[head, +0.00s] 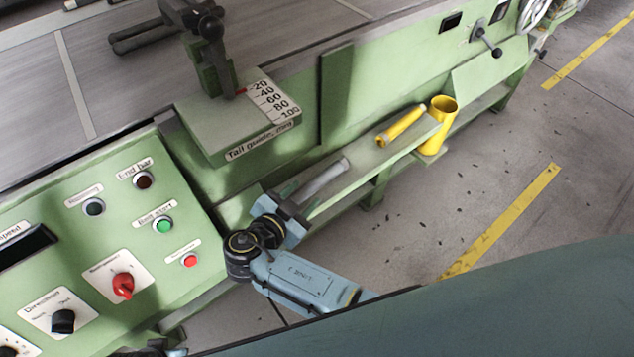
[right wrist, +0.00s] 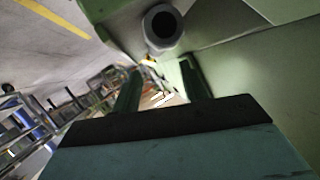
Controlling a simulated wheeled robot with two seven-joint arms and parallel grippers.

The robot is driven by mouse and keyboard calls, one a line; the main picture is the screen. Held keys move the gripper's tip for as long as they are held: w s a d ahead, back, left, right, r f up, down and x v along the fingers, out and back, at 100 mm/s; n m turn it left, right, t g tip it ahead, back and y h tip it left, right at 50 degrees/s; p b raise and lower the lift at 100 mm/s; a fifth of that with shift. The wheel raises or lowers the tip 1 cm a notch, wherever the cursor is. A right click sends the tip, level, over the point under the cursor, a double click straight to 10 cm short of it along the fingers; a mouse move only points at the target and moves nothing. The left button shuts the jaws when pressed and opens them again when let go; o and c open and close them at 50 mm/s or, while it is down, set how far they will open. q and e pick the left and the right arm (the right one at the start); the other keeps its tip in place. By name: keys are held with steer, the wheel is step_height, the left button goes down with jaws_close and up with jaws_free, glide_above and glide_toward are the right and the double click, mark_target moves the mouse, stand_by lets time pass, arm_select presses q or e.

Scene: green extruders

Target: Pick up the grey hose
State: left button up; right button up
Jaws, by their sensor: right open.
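The grey hose (head: 324,179) lies on the narrow green shelf along the front of the machine, pointing away from me. My right gripper (head: 299,197) is at the near end of the hose, with its jaws open. In the right wrist view, the hose's round end with a dark hole (right wrist: 162,28) shows beyond the two dark green fingers (right wrist: 160,84). The hose appears above the gap between the fingers, and nothing is held there. Whether a finger touches the hose cannot be told.
A yellow tube (head: 401,126) lies farther along the shelf (head: 372,160), beside an upright yellow cup (head: 439,122). The rail guide box (head: 238,125) juts out above the shelf. A green button panel (head: 110,235) stands left of my right arm. Open floor lies right.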

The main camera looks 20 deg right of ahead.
mark_target(315, 184)
steer(key=shift+w+d+f, duration=0.2)
steer(key=shift+w+d, duration=0.2)
steer(key=shift+d, duration=0.05)
steer(key=b+x, duration=0.1)
steer(key=x, duration=0.2)
steer(key=shift+w+d+f, duration=0.15)
steer(key=shift+w+f, duration=0.05)
steer(key=shift+f, duration=0.1)
arm_select(q)
steer(key=shift+w+d+r, duration=0.2)
steer(key=shift+d+r, duration=0.2)
steer(key=shift+r, duration=0.25)
steer(key=shift+w+d+r, duration=0.2)
steer(key=shift+d+r, duration=0.2)
steer(key=shift+r, duration=0.2)
arm_select(e)
steer(key=shift+w+d+f, duration=0.15)
steer(key=shift+w+d, duration=0.2)
steer(key=c, duration=0.8)
